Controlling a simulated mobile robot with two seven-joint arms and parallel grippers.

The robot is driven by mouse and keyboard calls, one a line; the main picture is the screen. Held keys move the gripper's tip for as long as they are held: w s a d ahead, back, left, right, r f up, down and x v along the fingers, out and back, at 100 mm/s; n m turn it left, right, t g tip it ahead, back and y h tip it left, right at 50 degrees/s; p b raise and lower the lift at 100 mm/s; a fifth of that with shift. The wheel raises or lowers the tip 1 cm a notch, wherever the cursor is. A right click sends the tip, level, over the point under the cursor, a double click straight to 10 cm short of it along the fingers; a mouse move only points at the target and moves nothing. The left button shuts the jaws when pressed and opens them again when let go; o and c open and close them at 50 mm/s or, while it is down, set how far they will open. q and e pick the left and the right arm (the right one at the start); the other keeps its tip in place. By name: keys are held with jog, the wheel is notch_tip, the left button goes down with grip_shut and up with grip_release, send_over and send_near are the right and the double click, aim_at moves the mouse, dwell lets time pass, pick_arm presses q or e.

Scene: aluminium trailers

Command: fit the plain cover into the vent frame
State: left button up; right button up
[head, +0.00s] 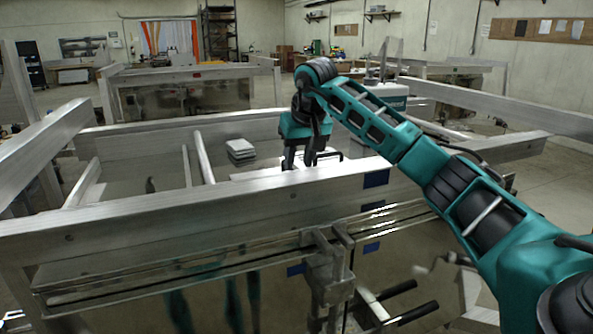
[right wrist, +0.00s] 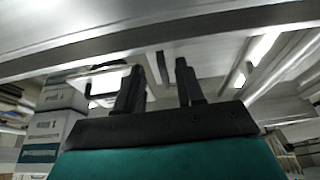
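My right gripper (head: 299,161) points down inside the aluminium trailer, just behind its near rail. Its fingers are apart, with no held object visible between them; the right wrist view also shows the two black fingers (right wrist: 160,70) spread. A small stack of pale flat square pieces (head: 240,149) lies on the trailer bed, left of the gripper and apart from it. I cannot tell whether the plain cover is one of these. A bright panel with a dark edge (right wrist: 104,82) shows behind the left finger in the right wrist view. I cannot make out the vent frame for certain. My left gripper is out of view.
The trailer's near rail (head: 190,213) stands between me and the bed. A slanted bar (head: 203,157) crosses the bed left of the stack. Clamp-like metal fittings (head: 328,275) stick out from the near side. Another trailer (head: 185,97) stands behind.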

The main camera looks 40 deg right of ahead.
jog(key=shift+o, duration=0.3)
jog(key=v, duration=0.7)
jog(key=shift+w+a+r+b, duration=0.25)
jog(key=shift+r+b, duration=0.1)
jog(key=shift+b, duration=0.65)
jog(key=shift+h, duration=0.4)
jog(key=b+x, duration=0.1)
jog(key=x, duration=0.2)
jog(key=b+x, duration=0.1)
jog(key=x, duration=0.2)
jog(key=shift+w+d, duration=0.25)
jog(key=shift+w, duration=0.05)
jog(key=x, duration=0.5)
jog(key=shift+a+f, duration=0.25)
jog(key=shift+f, duration=0.2)
grip_shut()
